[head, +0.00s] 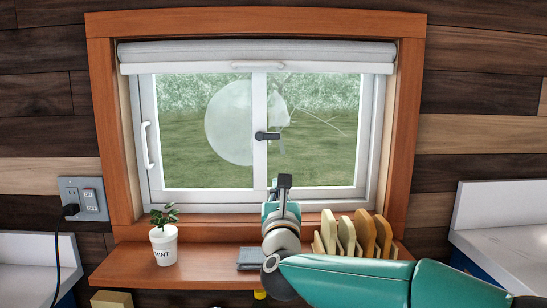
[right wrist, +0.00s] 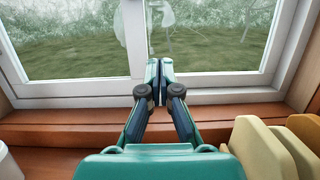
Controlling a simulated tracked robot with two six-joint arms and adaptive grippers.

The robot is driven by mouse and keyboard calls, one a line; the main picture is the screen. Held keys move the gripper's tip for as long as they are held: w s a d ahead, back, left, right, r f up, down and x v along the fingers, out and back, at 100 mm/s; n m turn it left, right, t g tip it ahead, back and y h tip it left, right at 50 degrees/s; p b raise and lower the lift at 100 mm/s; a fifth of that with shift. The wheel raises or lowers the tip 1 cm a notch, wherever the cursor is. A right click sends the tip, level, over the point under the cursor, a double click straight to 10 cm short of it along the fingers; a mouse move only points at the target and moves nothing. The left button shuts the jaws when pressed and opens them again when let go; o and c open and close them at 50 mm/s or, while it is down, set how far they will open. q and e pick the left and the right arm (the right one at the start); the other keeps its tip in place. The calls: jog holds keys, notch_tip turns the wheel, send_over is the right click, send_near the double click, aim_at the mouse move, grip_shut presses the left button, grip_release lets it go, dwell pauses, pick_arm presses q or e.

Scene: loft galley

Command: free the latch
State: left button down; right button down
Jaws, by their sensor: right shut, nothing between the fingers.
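The window (head: 209,130) has a white frame with two panes and a central upright (head: 259,100). A dark latch (head: 267,135) sits on this upright, its handle pointing sideways. My right gripper (head: 285,180) is in front of the window, below the latch in the picture and apart from it. In the right wrist view its fingers (right wrist: 159,68) are together and empty, in front of the lower part of the central upright (right wrist: 134,35). The latch does not show in that view. My left gripper is in neither view.
A wooden sill shelf (head: 205,262) carries a potted mint plant (head: 163,245), a folded grey cloth (head: 250,258) and a rack of upright boards (head: 366,232), close to my right arm. A rolled blind (head: 255,52) hangs above. A white handle (head: 150,145) is on the left.

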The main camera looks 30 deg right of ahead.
aim_at(268, 136)
jog(key=shift+w+a, duration=0.2)
jog(key=p+x, duration=0.1)
jog(key=x, duration=0.2)
jog(key=p+x, duration=0.2)
jog(key=x, duration=0.2)
jog(key=p+x, duration=0.2)
jog(key=x, duration=0.1)
jog(key=shift+w+d+r, duration=0.1)
jog(key=shift+d+r, duration=0.05)
jog(key=shift+r, duration=0.25)
notch_tip(268, 136, up, 3)
jog(key=shift+f+p, duration=0.25)
jog(key=shift+p, duration=0.4)
jog(key=shift+r, duration=0.35)
